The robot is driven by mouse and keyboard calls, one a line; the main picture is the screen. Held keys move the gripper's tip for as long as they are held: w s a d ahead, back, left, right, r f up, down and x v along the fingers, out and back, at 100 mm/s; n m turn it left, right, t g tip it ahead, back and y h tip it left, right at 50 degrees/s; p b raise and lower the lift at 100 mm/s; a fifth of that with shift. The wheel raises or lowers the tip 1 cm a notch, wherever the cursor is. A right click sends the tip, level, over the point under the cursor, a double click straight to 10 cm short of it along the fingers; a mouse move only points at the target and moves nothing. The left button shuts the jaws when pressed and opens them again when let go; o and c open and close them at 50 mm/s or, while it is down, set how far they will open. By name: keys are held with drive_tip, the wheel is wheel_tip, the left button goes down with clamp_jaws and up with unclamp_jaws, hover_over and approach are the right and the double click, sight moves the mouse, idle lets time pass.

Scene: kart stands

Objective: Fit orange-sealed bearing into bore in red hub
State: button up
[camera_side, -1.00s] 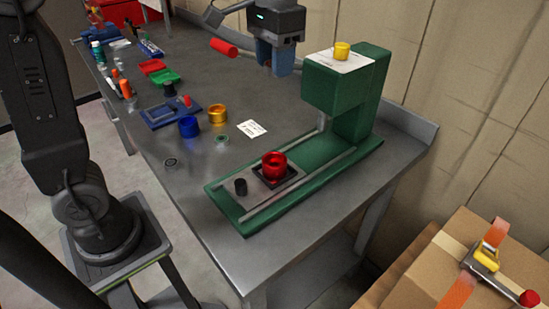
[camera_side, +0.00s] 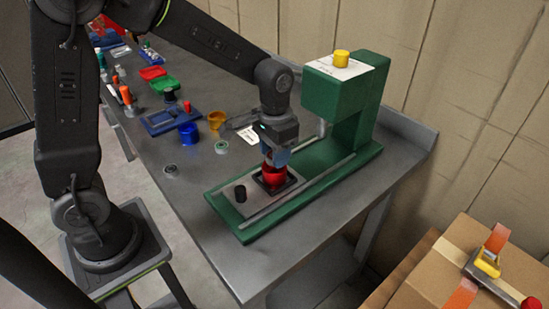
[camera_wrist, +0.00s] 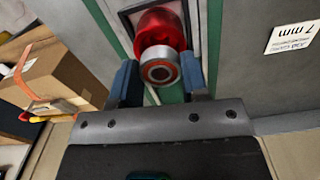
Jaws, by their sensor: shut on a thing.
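The red hub (camera_side: 275,177) stands upright on a dark square plate on the green press's base; it also shows in the wrist view (camera_wrist: 160,27). My gripper (camera_side: 276,157) points down right over the hub. In the wrist view its blue fingers (camera_wrist: 160,80) flank the orange-sealed bearing (camera_wrist: 159,73), a metal ring with an orange band around a dark centre. The gripper is shut on this bearing. The bearing overlaps the hub's near edge in the wrist view and hides part of it. The bore is hidden, and I cannot tell whether the bearing touches the hub.
The green press (camera_side: 340,90) rises just behind and right of the hub. A black cylinder (camera_side: 240,194) stands left of it. A grey bearing (camera_side: 170,169), a green-sealed bearing (camera_side: 221,147), a blue hub (camera_side: 189,133) and a yellow hub (camera_side: 216,120) sit farther left on the bench.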

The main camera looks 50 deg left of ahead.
drive_tip(key=shift+f, duration=1.05)
drive_tip(key=shift+f, duration=0.1)
drive_tip(key=shift+s+f, duration=0.15)
drive_tip(key=shift+f, duration=0.45)
drive_tip(key=o, duration=0.8)
drive_tip(key=shift+o, duration=0.8)
drive_tip(key=r, duration=1.2)
drive_tip(key=shift+w+r, duration=0.2)
drive_tip(key=shift+r, duration=0.05)
drive_tip(key=s+a+r+t, duration=0.1)
drive_tip(key=s+t, duration=0.1)
drive_tip(key=s, duration=0.6)
drive_tip(key=s+a+r+n+t, duration=0.1)
drive_tip(key=s+r+t, duration=0.1)
drive_tip(key=s, duration=0.6)
drive_tip(key=shift+s+t, duration=0.4)
drive_tip(key=shift+t, duration=0.4)
